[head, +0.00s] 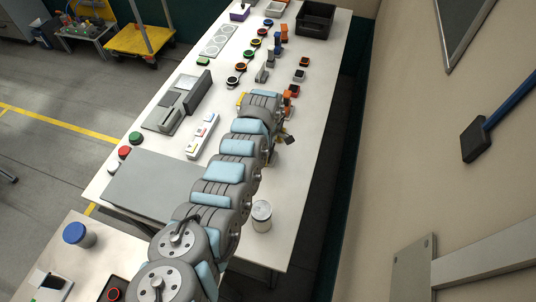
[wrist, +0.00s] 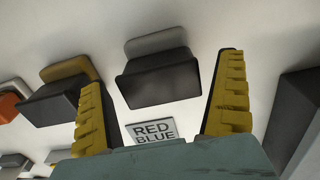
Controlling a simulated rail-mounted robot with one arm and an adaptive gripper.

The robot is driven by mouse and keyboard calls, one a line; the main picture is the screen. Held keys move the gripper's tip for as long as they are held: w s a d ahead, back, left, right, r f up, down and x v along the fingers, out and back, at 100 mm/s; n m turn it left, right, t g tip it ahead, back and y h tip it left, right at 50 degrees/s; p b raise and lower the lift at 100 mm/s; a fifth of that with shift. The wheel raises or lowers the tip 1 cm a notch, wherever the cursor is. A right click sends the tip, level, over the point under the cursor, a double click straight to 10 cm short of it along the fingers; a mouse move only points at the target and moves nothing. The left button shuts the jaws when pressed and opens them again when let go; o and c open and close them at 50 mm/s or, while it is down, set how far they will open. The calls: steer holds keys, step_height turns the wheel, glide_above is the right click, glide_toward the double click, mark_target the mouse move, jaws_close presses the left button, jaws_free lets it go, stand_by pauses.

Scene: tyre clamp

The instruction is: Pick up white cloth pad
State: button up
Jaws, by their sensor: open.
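I cannot make out a white cloth pad with certainty in either view. My gripper (wrist: 162,70) is open, its two yellow ridged fingers wide apart in the wrist view, with nothing held between them. Between and beyond the fingers is a dark holder (wrist: 160,82) with a grey back plate, apart from both fingers. A small label (wrist: 154,131) reading RED BLUE lies below it in the picture. In the head view my arm reaches along the long white table, and its end hides part of the tabletop; the fingers are not clear there.
A dark holder with a yellow back (wrist: 62,92) stands left of the left finger, and a dark block (wrist: 292,112) right of the right one. A lidded jar (head: 261,216) stands right of my arm. A grey mat (head: 150,187) lies left of it. The wall is to the right.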

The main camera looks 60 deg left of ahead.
steer(key=c, duration=1.2)
